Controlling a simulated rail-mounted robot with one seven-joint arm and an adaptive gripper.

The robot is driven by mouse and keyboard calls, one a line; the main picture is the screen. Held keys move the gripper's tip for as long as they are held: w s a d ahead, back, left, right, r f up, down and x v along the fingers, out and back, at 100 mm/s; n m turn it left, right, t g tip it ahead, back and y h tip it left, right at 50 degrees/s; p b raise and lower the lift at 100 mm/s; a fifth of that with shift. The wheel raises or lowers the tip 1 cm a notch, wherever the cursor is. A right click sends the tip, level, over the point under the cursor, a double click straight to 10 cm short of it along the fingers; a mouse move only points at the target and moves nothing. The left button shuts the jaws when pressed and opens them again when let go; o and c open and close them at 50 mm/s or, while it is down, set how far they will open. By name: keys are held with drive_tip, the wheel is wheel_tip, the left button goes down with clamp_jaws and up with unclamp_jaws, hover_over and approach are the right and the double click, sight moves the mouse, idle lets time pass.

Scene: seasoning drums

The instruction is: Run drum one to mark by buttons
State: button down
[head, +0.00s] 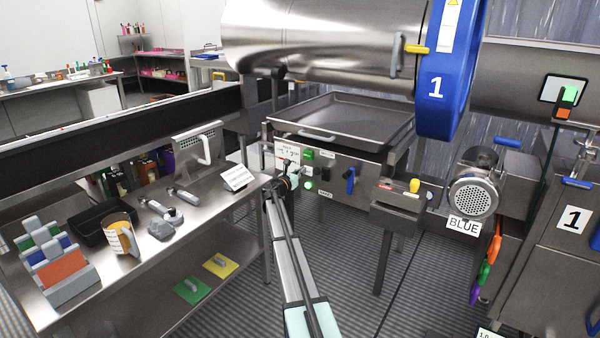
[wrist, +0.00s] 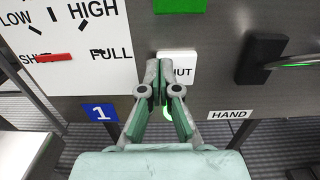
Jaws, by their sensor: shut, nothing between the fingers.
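Drum one (head: 320,40) is a large steel cylinder with a blue ring (head: 450,70) marked 1. Below it a steel control panel (head: 337,176) carries a green square (head: 308,154), also at the top of the wrist view (wrist: 180,4), and a lit green round button (head: 308,185). A green glow shows behind the fingers. I cannot tell whether the tips touch. In the head view my gripper (head: 291,178) partly covers the panel's left side.
A dial plate (wrist: 70,50) has a red pointer at SHUT. A steel tray (head: 345,119) lies under the drum. A bench (head: 150,270) with tools stands left; a motor (head: 474,195) stands right.

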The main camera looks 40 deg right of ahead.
drive_tip(key=shift+d, duration=0.65)
drive_tip(key=v, duration=1.5)
drive_tip(key=shift+w+a, duration=0.2)
